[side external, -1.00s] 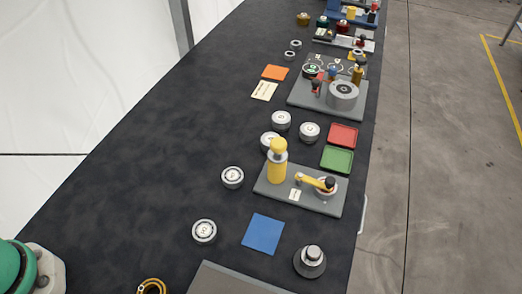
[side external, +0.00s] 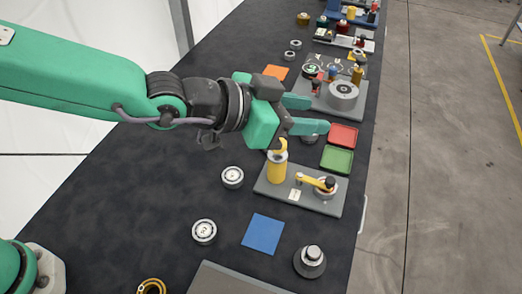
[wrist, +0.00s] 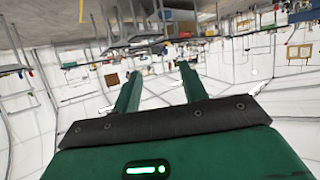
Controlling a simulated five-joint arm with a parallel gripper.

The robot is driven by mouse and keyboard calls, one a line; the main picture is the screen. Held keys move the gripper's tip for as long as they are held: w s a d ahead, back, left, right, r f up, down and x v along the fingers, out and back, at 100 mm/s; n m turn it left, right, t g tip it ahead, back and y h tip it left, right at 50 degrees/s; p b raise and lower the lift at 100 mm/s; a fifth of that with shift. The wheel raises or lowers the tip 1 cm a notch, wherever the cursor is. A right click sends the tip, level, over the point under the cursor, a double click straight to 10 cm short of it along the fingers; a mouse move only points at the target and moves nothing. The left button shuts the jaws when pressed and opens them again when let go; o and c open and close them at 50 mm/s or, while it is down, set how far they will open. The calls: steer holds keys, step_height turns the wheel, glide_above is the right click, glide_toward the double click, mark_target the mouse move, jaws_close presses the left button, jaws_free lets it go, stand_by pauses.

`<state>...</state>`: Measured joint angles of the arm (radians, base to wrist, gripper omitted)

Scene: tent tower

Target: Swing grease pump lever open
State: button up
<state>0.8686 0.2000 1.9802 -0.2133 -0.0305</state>
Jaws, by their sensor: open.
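The grease pump shows in the side view as a grey base plate (side external: 272,189) with an upright yellow cylinder (side external: 277,172). A yellow lever (side external: 313,180) lies across the right part of the plate, with a dark knob near its right end over a round grey fitting (side external: 326,194). My gripper (side external: 318,115) is above and behind the pump in the side view, its two green fingers apart and empty, pointing right. It is apart from the lever. The wrist view shows the open fingers (wrist: 160,70) but no pump.
A red tray (side external: 343,136) and a green tray (side external: 336,159) lie behind the pump. Another fixture plate (side external: 345,108) stands farther back. The dark table's left side is clear.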

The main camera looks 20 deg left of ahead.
glide_toward(328, 182)
steer(key=shift+d+f, duration=0.15)
steer(key=shift+d, duration=0.1)
steer(key=shift+w+x, duration=0.2)
steer(key=shift+x, duration=3.65)
steer(key=shift+a, duration=0.15)
steer(key=shift+c, duration=0.2)
jaws_close()
